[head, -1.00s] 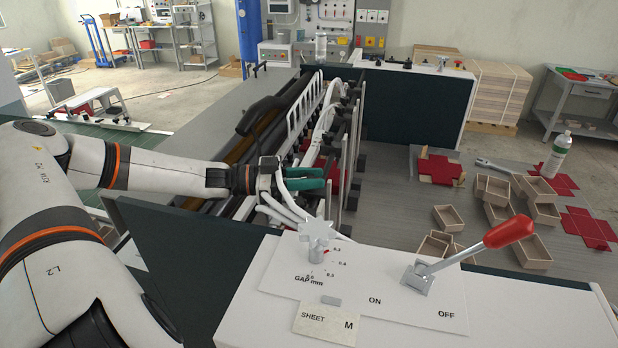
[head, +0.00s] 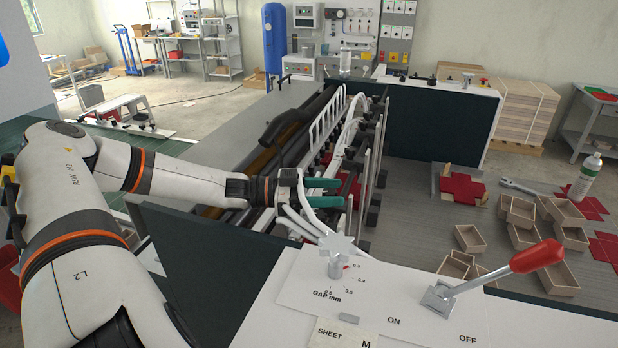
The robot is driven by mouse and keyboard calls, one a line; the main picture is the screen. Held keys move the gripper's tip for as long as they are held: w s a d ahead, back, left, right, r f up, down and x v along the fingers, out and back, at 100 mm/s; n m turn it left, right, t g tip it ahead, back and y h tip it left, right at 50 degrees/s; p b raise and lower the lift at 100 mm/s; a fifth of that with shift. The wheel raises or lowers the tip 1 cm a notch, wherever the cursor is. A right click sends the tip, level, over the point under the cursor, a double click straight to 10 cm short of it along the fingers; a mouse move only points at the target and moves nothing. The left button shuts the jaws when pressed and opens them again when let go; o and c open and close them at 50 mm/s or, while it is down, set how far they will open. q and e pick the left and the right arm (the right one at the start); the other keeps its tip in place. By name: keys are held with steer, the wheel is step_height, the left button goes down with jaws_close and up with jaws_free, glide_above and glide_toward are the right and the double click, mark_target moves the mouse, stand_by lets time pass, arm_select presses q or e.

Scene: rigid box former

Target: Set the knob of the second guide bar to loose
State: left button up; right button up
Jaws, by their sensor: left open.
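My left gripper (head: 334,192) reaches in from the left over the machine. Its two teal fingers are apart, with nothing seen held between them. They point right, toward a row of upright metal guide bars (head: 364,178) along the machine's right side. Small dark knob-like parts (head: 380,126) show along this row. The second guide bar's knob and its setting are too small or hidden to tell. I cannot tell whether the fingers touch a bar. My right gripper is not in view.
A white panel (head: 375,292) in front carries a star-shaped gap knob (head: 337,250) and a red-handled lever (head: 535,257). A dark side plate (head: 205,255) stands below my left arm. Several small boxes (head: 470,238), red blanks and a bottle (head: 585,178) lie or stand on the right-hand surface.

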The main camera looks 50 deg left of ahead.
arm_select(q)
steer(key=b+v, duration=0.5)
steer(key=v, duration=0.6)
steer(key=shift+s+a, duration=0.2)
